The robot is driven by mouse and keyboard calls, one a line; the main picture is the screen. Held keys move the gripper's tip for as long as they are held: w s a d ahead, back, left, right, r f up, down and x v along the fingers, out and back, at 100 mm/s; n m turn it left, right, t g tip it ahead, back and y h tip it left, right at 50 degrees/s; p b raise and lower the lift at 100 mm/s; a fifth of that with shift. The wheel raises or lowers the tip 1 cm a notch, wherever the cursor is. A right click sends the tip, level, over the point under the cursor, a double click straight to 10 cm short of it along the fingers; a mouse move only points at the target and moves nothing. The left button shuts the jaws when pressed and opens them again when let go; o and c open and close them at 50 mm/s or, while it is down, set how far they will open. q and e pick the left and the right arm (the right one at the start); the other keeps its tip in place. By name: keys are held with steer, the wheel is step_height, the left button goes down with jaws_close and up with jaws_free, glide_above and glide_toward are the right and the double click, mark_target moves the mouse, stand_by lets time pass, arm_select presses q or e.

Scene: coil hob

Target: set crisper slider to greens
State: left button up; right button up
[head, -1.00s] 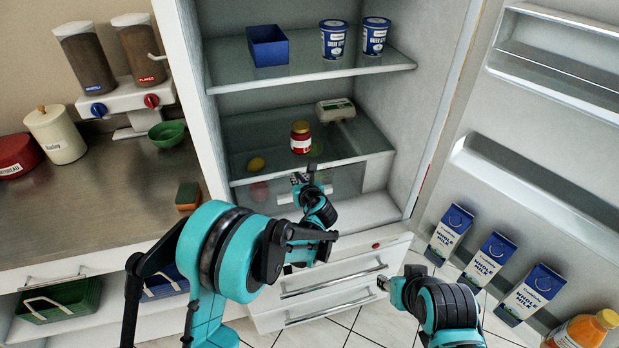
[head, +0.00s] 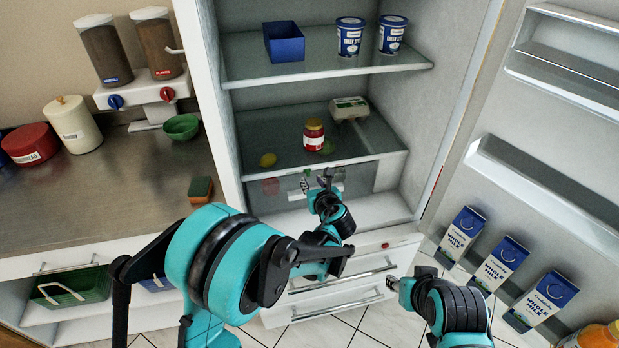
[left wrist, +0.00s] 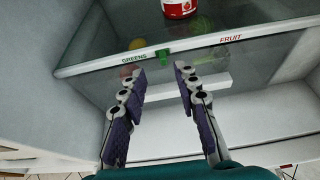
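The crisper slider (left wrist: 163,57) is a small green tab on the strip at the shelf's front edge. It sits just right of the GREENS label (left wrist: 134,59) and well left of the FRUIT label (left wrist: 230,38). In the head view the slider (head: 306,172) is a tiny green spot near my left fingertips. My left gripper (left wrist: 161,72) is open and empty, its fingers apart below and to either side of the slider; I cannot tell if either touches it. It also shows in the head view (head: 321,182). My right gripper (head: 391,284) is low in front of the fridge; its opening is unclear.
A white bar (left wrist: 190,88) crosses the crisper front. The open fridge door with milk cartons (head: 500,262) stands at right.

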arm_select(q)
steer(key=v, duration=0.6)
steer(key=shift+s, duration=0.1)
steer(key=s+a+r+n+g+h, duration=0.1)
steer(key=s+a+r+n+g, duration=0.25)
steer(key=s+a+n, duration=0.9)
steer(key=s+a+f+n+g+h, duration=0.2)
steer(key=s+n+h, duration=0.1)
steer(key=s+n, duration=1.1)
steer(key=n, duration=0.6)
steer(key=shift+a+f, duration=0.15)
steer(key=shift+a, duration=0.25)
